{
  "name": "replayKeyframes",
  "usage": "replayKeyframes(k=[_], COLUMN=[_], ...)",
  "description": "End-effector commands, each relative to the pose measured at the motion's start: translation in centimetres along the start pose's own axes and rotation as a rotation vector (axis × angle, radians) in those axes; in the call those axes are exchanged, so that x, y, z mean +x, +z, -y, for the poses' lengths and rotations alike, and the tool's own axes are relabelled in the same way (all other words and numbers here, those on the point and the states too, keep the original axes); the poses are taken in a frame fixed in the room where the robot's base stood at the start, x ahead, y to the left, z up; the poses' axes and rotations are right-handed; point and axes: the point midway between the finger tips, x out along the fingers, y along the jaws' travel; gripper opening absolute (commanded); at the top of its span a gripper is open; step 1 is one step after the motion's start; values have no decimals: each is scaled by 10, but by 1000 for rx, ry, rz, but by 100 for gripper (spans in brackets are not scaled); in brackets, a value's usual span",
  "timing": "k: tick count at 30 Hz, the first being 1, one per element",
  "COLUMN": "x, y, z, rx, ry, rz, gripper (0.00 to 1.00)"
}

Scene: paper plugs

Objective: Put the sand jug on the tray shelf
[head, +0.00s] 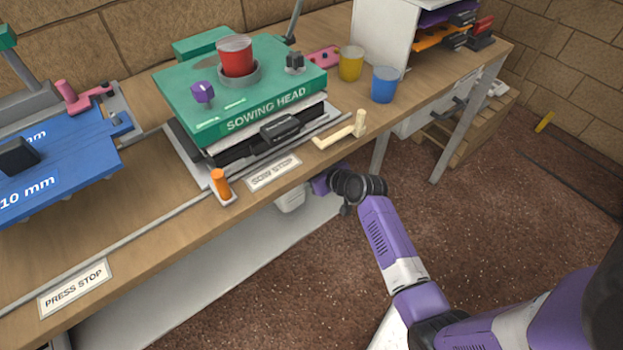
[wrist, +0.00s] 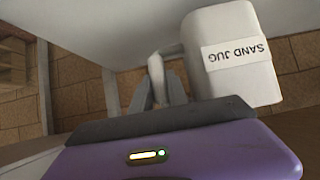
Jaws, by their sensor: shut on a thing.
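The white sand jug (wrist: 225,85) shows in the wrist view with its label upside down. My gripper (wrist: 157,92) is shut on the jug's handle (wrist: 155,68). In the head view the jug (head: 291,200) is partly hidden under the bench's front edge, just left of my gripper (head: 318,186). The pale tray shelf (head: 200,265) runs below the bench top. It also fills the top of the wrist view (wrist: 90,22), close to the jug's base. I cannot tell whether the base touches the shelf.
The wooden bench top (head: 165,235) overhangs the shelf. Above are the green sowing head (head: 240,90) with a red cup (head: 235,55), an orange-handled lever (head: 220,183) and a cream handle (head: 345,132). Yellow (head: 351,63) and blue (head: 385,84) cups stand further right. The visible shelf left of the jug looks clear.

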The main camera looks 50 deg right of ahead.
Motion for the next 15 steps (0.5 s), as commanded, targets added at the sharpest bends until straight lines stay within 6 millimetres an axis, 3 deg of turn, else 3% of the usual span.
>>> replayKeyframes(k=[1, 4, 15], x=[6, 12, 15], y=[14, 23, 27], z=[0, 0, -1], rx=[2, 2, 0], ry=[1, 0, 1], rz=[8, 6, 4], gripper=[0, 0, 0])
